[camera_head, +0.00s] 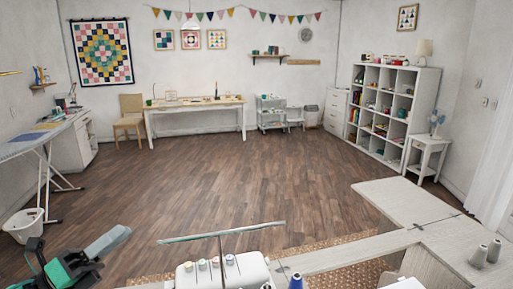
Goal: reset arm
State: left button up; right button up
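My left gripper (85,262) shows at the bottom left corner, with black and green parts and a grey piece reaching up to the right. It is over the floor, to the left of the sewing cabinet. The view does not show its two fingers clearly, and I see nothing clearly held in it. My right gripper is not in view. The pale wooden sewing cabinet (405,203) fills the bottom right, with its top and a flap spread out.
A white machine (243,272) with several thread spools and a thin upright rod stands at the front. A blue cone (296,282) and grey cones (479,256) are on the cabinet. An ironing board (40,138) and white basket (24,225) stand left. The middle floor is clear.

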pick_arm(q)
jog(key=s+a+f+n+t+y, duration=0.1)
jog(key=a+f+n+y, duration=0.1)
jog(key=f+n+y, duration=1.05)
jog(key=s+a+f+n+t+y, duration=0.1)
jog(key=a+f+n+y, duration=0.2)
jog(key=f+n+y, duration=0.85)
jog(key=s+d+f+n+g+h, duration=0.25)
jog(key=s+f+n+g, duration=0.2)
jog(key=s, duration=0.25)
jog(key=s+d+f+n+g+h, duration=0.2)
jog(key=s+d+f+n+g, duration=0.15)
jog(key=s+f, duration=0.2)
jog(key=s+d+f+n+g+h, duration=0.25)
jog(key=s+d+f+g, duration=0.2)
jog(key=s, duration=0.35)
notch_tip(320, 180, down, 31)
jog(key=g, duration=0.2)
jog(key=s+a+f, duration=0.2)
jog(key=s+f, duration=0.7)
jog(key=s+a+f, duration=0.2)
jog(key=s+f, duration=0.8)
jog(key=shift+s+a+g+y, duration=0.15)
jog(key=shift+g+y, duration=0.25)
jog(key=shift+g, duration=0.05)
